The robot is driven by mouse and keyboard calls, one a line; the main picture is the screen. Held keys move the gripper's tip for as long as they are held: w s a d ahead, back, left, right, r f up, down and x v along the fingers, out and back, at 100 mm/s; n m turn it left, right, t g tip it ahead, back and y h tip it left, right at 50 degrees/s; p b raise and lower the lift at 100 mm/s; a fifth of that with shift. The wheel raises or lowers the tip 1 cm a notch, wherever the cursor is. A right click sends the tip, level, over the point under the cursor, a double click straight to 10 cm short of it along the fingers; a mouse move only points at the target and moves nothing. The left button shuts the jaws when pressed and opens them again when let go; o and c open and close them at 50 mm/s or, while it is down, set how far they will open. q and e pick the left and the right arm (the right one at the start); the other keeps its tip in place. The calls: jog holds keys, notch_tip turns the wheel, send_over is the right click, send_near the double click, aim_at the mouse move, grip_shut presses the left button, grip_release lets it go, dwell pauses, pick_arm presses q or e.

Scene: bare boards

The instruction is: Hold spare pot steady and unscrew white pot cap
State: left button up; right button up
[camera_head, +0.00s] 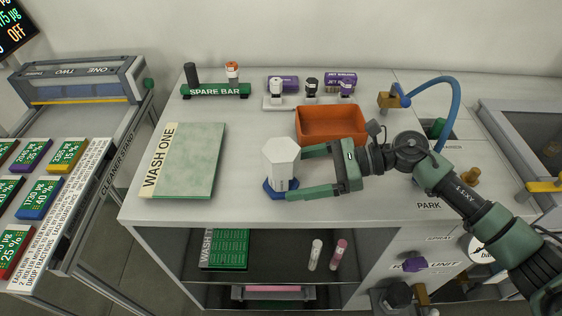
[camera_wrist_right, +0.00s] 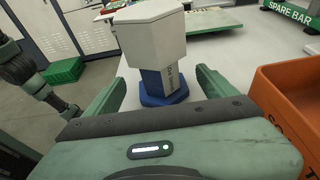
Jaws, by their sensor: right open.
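A pot with a large white hexagonal cap (camera_head: 281,150) stands upright on the bench top, on a blue hexagonal foot (camera_head: 274,191). In the right wrist view the white cap (camera_wrist_right: 150,38) fills the top middle, and the blue and white labelled body (camera_wrist_right: 160,80) shows below it. My right gripper (camera_head: 300,173) comes in from the right and is open. One finger is on the pot's far side and one on its near side. In the wrist view gaps show between the fingers and the body. My left gripper is in neither view.
An orange bin (camera_head: 331,123) stands close behind the right gripper. A green WASH ONE board (camera_head: 190,160) lies to the left. The spare bar (camera_head: 217,91) and a white rack (camera_head: 300,103) with small capped items stand at the back.

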jog(key=shift+b+x, duration=0.35)
jog(key=shift+x, duration=1.1)
jog(key=shift+f, duration=0.1)
jog(key=shift+d, duration=0.1)
jog(key=c, duration=1.7)
jog(key=o, duration=1.2)
jog(key=shift+c, duration=0.2)
grip_shut()
